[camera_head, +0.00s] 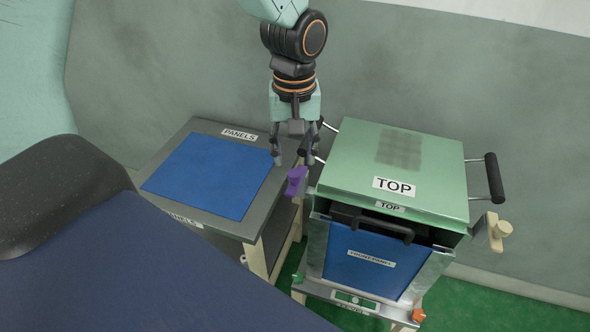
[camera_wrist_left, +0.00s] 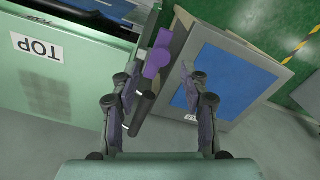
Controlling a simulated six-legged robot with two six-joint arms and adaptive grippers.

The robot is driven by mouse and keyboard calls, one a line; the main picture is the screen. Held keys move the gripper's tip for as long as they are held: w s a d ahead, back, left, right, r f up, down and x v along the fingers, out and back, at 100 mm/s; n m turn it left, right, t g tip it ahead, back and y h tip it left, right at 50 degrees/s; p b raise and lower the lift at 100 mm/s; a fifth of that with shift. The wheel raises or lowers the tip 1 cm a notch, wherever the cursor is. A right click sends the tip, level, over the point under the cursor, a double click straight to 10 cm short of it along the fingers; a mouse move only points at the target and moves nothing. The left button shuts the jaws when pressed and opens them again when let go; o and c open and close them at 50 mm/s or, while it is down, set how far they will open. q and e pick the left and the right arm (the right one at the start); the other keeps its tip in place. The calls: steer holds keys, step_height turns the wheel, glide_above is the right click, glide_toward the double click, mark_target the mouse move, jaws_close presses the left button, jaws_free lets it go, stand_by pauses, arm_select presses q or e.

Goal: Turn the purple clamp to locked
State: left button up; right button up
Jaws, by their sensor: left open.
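The purple clamp (camera_head: 296,181) is on the left side of the green-topped box (camera_head: 440,165), near its upper edge. In the left wrist view the purple clamp (camera_wrist_left: 157,55) lies ahead, between and just beyond the fingertips. My left gripper (camera_head: 293,158) points down just above and behind the clamp, open. In the left wrist view the left gripper (camera_wrist_left: 163,75) has its fingers spread, with no clear contact on the clamp. My right gripper is not in view.
A black side handle (camera_wrist_left: 141,113) lies between the left gripper's fingers in the wrist view. A grey table with a blue panel (camera_head: 212,175) stands left of the box, across a narrow gap. Another handle (camera_head: 494,178) and a beige clamp (camera_head: 498,230) stick out at the box's right.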

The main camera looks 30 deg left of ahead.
mark_target(294, 173)
arm_select(q)
step_height(294, 173, down, 4)
steer(key=shift+s+a+f+b, duration=0.15)
steer(key=shift+f+b, duration=0.1)
steer(key=shift+b, duration=0.2)
steer(key=shift+d+f, duration=0.3)
steer(key=shift+f, duration=0.3)
steer(key=shift+a+f, duration=0.1)
steer(key=shift+a, duration=0.1)
jaws_close()
